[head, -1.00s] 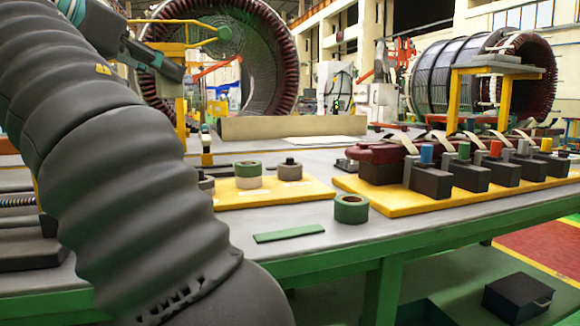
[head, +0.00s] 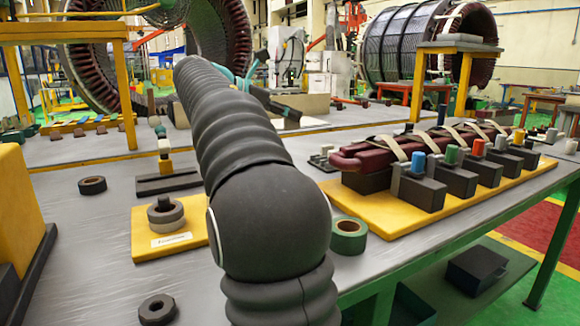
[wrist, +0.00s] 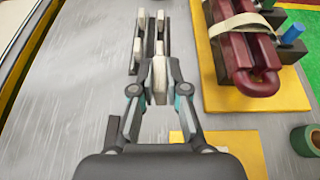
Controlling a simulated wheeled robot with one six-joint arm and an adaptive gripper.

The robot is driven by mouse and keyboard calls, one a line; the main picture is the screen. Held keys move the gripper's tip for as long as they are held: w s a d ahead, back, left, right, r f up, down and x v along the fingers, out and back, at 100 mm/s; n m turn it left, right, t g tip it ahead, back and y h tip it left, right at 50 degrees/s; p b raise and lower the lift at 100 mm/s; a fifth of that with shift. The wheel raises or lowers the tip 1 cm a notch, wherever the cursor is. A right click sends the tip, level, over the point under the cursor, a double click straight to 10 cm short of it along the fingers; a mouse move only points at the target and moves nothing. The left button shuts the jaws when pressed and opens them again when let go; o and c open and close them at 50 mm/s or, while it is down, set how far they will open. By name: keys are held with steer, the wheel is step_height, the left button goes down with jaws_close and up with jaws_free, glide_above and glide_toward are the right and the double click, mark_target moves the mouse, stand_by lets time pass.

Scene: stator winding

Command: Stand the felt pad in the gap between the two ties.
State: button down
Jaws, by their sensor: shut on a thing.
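The dark red coil (head: 365,158) lies on dark blocks on a yellow board, with several cream ties (head: 395,148) around it. Its rounded near end and one tie (wrist: 240,25) show in the wrist view. My gripper (wrist: 158,85) is shut on a small cream piece, likely the felt pad (wrist: 160,72), left of the coil and apart from it. Just beyond the fingers are narrow dark holders with cream strips (wrist: 140,45). In the head view my gripper is partly behind my arm, and the pad cannot be made out.
Blocks with coloured pegs (head: 417,162) line the coil's near side. A green tape roll (head: 348,236) stands at the table's front. A yellow board with grey rings (head: 165,212) and loose dark rings (head: 157,309) are left. A yellow-legged stand (head: 460,48) rises behind the coil.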

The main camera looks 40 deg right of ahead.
steer(key=d+f, duration=0.2)
steer(key=d, duration=0.1)
steer(key=shift+f, duration=0.3)
step_height(320, 180, down, 5)
steer(key=shift+a+f+b, duration=0.1)
steer(key=shift+b, duration=0.6)
steer(key=shift+f+b, duration=0.35)
steer(key=shift+f, duration=1.7)
steer(key=shift+f, duration=0.15)
steer(key=c, duration=1.2)
jaws_free()
steer(key=shift+w+a+r, duration=0.1)
steer(key=shift+a+r, duration=0.05)
steer(key=shift+r, duration=0.1)
steer(key=p+v, duration=0.1)
steer(key=v, duration=1)
steer(key=shift+w+a+r, duration=0.15)
steer(key=shift+a, duration=0.2)
